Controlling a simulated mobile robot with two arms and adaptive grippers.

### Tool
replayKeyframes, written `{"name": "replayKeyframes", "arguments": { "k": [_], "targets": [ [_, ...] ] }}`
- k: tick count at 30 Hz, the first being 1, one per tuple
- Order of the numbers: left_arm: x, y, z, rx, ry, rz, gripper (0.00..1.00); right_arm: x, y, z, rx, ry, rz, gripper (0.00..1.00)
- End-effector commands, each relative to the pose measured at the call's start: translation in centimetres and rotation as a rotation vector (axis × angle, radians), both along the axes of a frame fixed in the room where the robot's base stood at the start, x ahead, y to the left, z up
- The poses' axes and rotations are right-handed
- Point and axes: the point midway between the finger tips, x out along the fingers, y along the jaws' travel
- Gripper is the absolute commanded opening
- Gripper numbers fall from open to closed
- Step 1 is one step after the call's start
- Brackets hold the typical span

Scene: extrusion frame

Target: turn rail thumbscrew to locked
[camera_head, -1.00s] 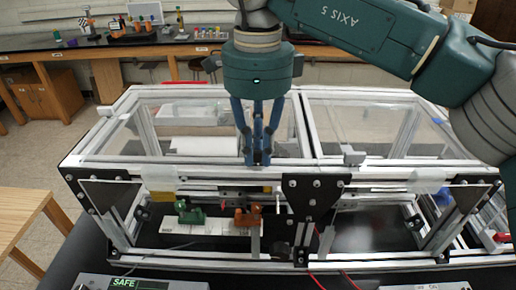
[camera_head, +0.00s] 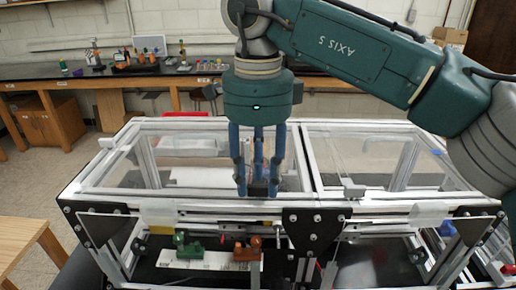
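My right gripper (camera_head: 258,188) hangs from the arm at the upper right and points straight down at the top front rail (camera_head: 185,206) of the extrusion frame. Its blue fingers are spread, with the tips at the rail. A small dark piece (camera_head: 258,190) shows low between the fingertips; it may be the rail thumbscrew, but the fingers partly hide it. I cannot tell its turned position, or whether a finger touches it. A grey block (camera_head: 353,190) sits on the same rail to the right. My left gripper is not in view.
Clear panels cover the frame's top. Inside, below the rail, are a green part (camera_head: 188,246) and an orange part (camera_head: 247,249) on a white plate. A wooden table (camera_head: 25,240) stands at the left, and a lab bench (camera_head: 160,75) runs behind.

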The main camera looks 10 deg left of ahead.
Motion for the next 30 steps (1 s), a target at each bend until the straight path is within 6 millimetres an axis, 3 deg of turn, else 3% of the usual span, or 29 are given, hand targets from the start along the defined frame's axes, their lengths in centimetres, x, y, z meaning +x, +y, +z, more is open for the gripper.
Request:
{"name": "replayKeyframes", "arguments": {
  "k": [12,19,30],
  "targets": [
    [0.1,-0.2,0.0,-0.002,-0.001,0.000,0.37,0.0,0.0,8.7,0.002,-0.003,-0.003,0.35],
    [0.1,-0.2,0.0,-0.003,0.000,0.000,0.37,0.0,0.0,10.5,0.000,-0.002,-0.002,0.35],
    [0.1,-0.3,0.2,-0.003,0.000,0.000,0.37,0.0,0.0,10.8,0.000,-0.002,-0.001,0.35]
  ]
}}
